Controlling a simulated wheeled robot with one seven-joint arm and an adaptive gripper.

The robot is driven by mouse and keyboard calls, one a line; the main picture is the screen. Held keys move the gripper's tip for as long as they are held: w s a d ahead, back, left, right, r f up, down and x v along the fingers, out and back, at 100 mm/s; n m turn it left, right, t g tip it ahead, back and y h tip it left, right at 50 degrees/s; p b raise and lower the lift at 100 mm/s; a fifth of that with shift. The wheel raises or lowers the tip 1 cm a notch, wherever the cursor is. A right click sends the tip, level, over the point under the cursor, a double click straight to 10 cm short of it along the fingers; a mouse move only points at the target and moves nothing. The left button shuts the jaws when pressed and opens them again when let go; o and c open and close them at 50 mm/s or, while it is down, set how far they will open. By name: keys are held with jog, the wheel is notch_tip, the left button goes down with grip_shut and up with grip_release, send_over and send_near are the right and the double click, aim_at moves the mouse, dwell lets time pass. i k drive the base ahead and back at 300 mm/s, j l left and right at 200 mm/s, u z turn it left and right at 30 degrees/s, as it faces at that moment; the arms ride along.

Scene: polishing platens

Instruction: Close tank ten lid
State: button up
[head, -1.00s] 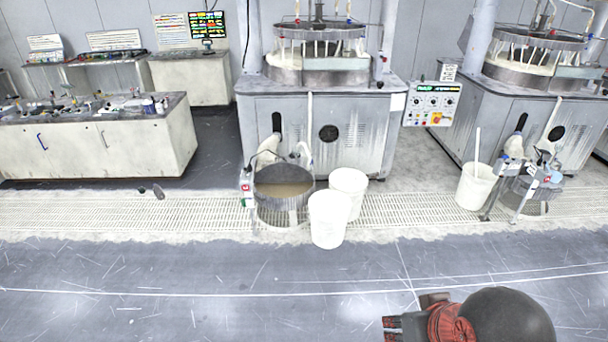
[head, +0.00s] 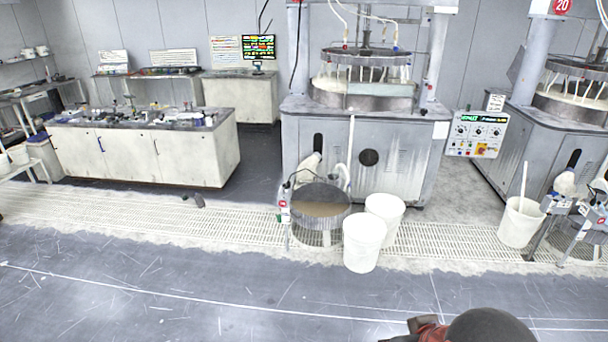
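A round metal tank (head: 322,219) stands on the floor grating in front of the middle polishing machine. Its top shows a tan surface (head: 322,209) and a darker grey part behind it; I cannot tell whether that is a raised lid or the inner wall. A post with a red tag (head: 284,204) stands at its left side; its number is too small to read. A second tank (head: 594,226) with a red tag is partly cut off at the right edge. My gripper (head: 400,338) is mostly cut off at the bottom edge, far from both tanks; its fingers cannot be made out.
Two white buckets (head: 364,243) (head: 386,208) stand close to the middle tank's right. Another white bucket (head: 520,222) with a stick stands near the right tank. A small dark object (head: 198,200) lies on the grating. The grey floor (head: 200,290) in front is clear.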

aim_at(313, 192)
jog(key=i, duration=3.6)
jog(key=i+z, duration=0.2)
jog(key=i, duration=0.25)
jog(key=i+j+z, duration=0.2)
jog(key=i, duration=0.25)
